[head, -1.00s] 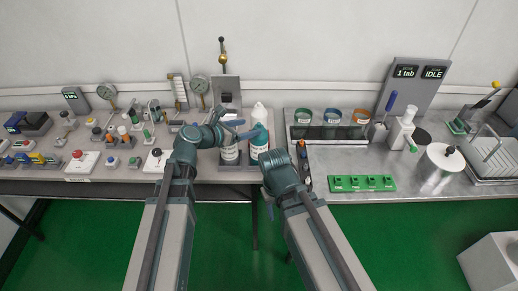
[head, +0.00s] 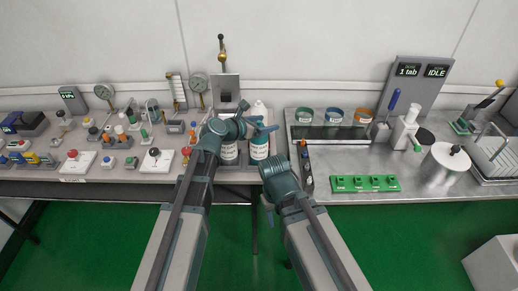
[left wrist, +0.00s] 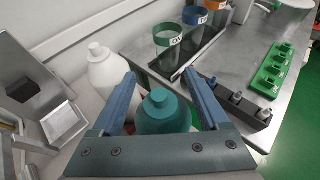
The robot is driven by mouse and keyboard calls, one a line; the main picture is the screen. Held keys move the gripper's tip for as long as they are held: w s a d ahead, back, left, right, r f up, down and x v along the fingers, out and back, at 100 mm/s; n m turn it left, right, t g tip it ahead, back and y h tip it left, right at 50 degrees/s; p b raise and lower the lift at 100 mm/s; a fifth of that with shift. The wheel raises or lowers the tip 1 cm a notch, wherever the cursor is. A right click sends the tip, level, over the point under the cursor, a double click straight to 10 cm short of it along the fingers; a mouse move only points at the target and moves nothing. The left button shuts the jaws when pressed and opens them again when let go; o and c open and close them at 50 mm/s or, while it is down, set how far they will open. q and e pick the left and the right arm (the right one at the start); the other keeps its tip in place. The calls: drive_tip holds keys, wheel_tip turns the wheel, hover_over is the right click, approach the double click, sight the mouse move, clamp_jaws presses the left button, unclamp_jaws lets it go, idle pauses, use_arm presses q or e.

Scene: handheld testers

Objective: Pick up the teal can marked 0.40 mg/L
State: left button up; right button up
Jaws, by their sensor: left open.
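The teal can (head: 259,151), with a pale label, stands upright at the right end of the left bench. I cannot read its marking. In the left wrist view the teal can (left wrist: 163,113), with its narrow cap, sits between the two open fingers of my left gripper (left wrist: 163,88). In the head view my left gripper (head: 265,128) is over the can and hides its upper part. I cannot tell whether either finger touches it. My right arm's end (head: 279,177) is low in front of the gap between benches; its jaws do not show clearly.
A grey dispenser (head: 226,90) is behind. Several ringed cups (head: 333,115) sit on the right bench, with a dark strip of small parts (head: 305,165) near its left edge.

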use_arm(q)
clamp_jaws()
idle(0.4)
drive_tip(key=shift+s, duration=0.1)
idle(0.9)
